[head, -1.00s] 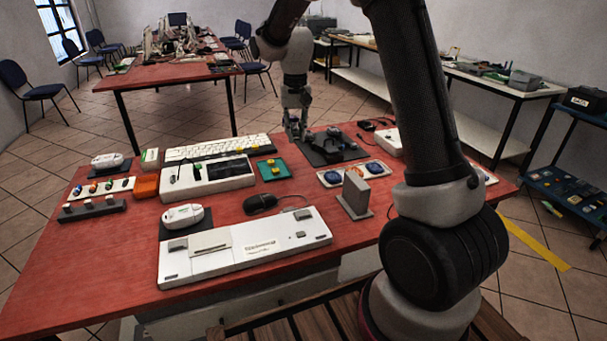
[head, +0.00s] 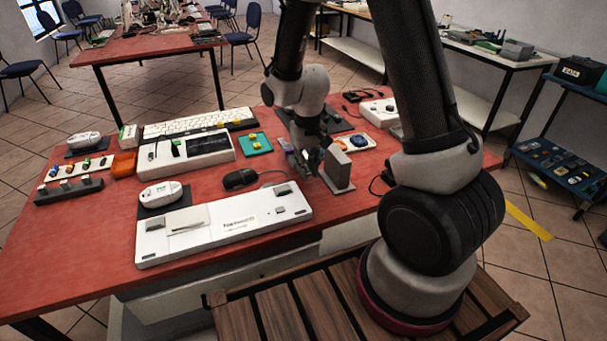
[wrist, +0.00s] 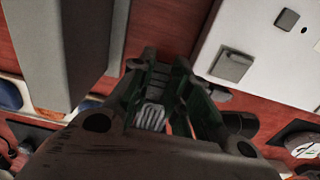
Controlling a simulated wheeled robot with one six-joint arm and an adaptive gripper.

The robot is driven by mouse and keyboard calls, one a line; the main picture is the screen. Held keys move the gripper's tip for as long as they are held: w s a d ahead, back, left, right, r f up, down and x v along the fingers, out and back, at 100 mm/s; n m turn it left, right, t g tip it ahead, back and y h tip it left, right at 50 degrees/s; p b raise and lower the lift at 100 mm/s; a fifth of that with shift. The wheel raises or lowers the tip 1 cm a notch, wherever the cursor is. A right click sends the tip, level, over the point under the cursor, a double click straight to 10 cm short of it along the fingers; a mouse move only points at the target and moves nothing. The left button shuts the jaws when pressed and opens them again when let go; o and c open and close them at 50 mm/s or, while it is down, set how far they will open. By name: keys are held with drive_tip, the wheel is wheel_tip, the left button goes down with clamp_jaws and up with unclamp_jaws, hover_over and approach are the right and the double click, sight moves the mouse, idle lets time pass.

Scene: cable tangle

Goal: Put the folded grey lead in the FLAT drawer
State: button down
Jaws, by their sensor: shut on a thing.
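My gripper (head: 308,160) is low over the red table, just left of an upright grey block and behind the right end of a white computer. In the wrist view, my gripper (wrist: 168,95) is shut on a small grey ribbed bundle, the folded grey lead (wrist: 150,117), between its dark fingers. In the head view the lead cannot be made out clearly. A pale drawer front (head: 190,300) shows under the table's front edge. No FLAT label is readable, so I cannot tell whether it is the named drawer.
The upright grey block (head: 337,168) stands close beside my gripper. The white computer (head: 225,222) and black mouse (head: 240,179) lie nearby. Several devices crowd the table's back half. The red table's (head: 75,245) front left is bare. A slatted wooden surface (head: 290,310) is in front.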

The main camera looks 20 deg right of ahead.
drive_tip(key=shift+f, duration=1.85)
drive_tip(key=shift+f, duration=0.1)
drive_tip(key=c, duration=1.6)
unclamp_jaws()
drive_tip(key=shift+c, duration=0.2)
